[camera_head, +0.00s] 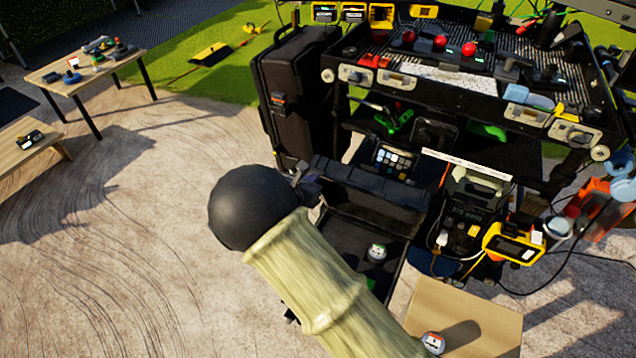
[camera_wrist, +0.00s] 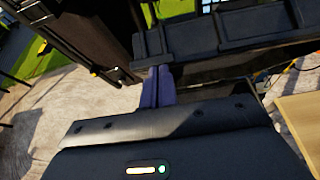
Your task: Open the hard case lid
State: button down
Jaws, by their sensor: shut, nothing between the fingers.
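The hard case is a low black box on the ground in the head view. Its lid (camera_head: 372,190) stands raised at the back, and the dark inside of its base (camera_head: 346,240) shows with a small round white-and-green item (camera_head: 376,252) in it. My arm covers the case's left and front parts. In the wrist view the ribbed dark lid (camera_wrist: 235,28) spans the top. My gripper (camera_wrist: 158,72) is shut and empty, its fingertips at the lid's lower left part; I cannot tell if they touch.
A loaded black cart (camera_head: 440,85) stands behind and right of the case. A tall black bag (camera_head: 300,90) stands at its left end. A cardboard box (camera_head: 480,315) is at front right. Open ground lies left, with wooden tables (camera_head: 85,68) farther off.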

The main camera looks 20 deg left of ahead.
jog(key=shift+w+d+r+g+p, duration=0.1)
jog(key=shift+w+r+g+p, duration=0.15)
jog(key=shift+w, duration=0.3)
jog(key=shift+w+d+r+g+p, duration=0.1)
jog(key=shift+w+r+g+p, duration=0.1)
jog(key=shift+w+p, duration=0.3)
jog(key=shift+w+d+r+g+p, duration=0.1)
jog(key=shift+w+r+g+p, duration=0.1)
jog(key=shift+w, duration=0.4)
jog(key=shift+f, duration=0.1)
jog(key=shift+s+f+b, duration=0.3)
jog(key=shift+s+b, duration=0.05)
jog(key=shift+b, duration=0.05)
jog(key=b, duration=0.1)
send_near(321, 167)
jog(key=s, duration=0.2)
jog(key=s+a, duration=0.1)
jog(key=s, duration=0.2)
jog(key=shift+s+f, duration=0.15)
jog(key=shift+s, duration=0.05)
jog(key=shift+a, duration=0.1)
